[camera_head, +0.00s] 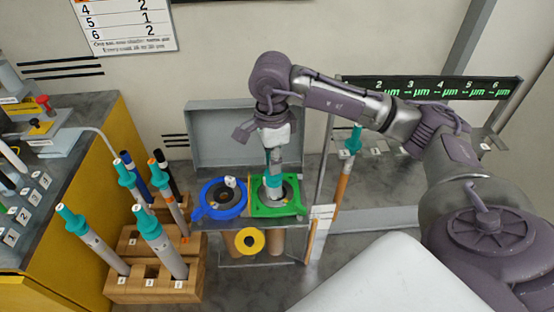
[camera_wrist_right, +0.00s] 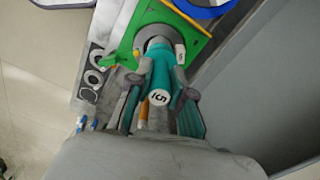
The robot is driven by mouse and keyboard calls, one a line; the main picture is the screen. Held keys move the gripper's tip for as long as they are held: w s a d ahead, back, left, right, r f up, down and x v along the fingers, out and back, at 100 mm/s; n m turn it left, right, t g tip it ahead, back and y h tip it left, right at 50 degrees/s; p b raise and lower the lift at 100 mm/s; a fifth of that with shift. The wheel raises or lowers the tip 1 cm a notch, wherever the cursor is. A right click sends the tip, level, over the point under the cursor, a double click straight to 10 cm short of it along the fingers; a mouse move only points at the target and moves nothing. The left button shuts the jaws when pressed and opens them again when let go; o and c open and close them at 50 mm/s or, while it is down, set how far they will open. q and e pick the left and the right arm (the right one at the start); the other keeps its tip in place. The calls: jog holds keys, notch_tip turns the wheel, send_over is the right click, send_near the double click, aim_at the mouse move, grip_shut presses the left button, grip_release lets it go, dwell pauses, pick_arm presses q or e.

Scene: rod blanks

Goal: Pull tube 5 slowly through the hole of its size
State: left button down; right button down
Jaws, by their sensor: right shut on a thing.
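My right gripper (camera_head: 273,158) is above the green plate (camera_head: 298,209) and shut on the teal top of tube 5 (camera_head: 273,184). The tube stands roughly upright at the grey round hole of the green plate (camera_wrist_right: 187,38). How far it reaches into the hole is hidden. The blue ring plate (camera_head: 234,207) is just left of the green one. My left gripper is not in view.
A wooden rack (camera_head: 150,291) at the lower left holds several teal-topped tubes. A yellow ring (camera_head: 249,232) is below the plates. Another teal-topped tube (camera_head: 344,178) stands to the right. A grey panel (camera_head: 230,130) rises behind; a yellow-sided bench (camera_head: 75,225) is left.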

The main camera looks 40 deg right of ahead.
jog(key=shift+s+d+r+p, duration=0.1)
jog(key=shift+d+r+p, duration=0.1)
jog(key=shift+r+p, duration=0.65)
jog(key=shift+a+r, duration=0.15)
jog(key=shift+r, duration=0.6)
jog(key=shift+a+r+p, duration=0.1)
jog(key=shift+r+p, duration=1.95)
jog(key=shift+r, duration=1.05)
notch_tip(320, 180, up, 11)
jog(key=p, duration=0.7)
jog(key=shift+d, duration=0.25)
jog(key=shift+r, duration=0.2)
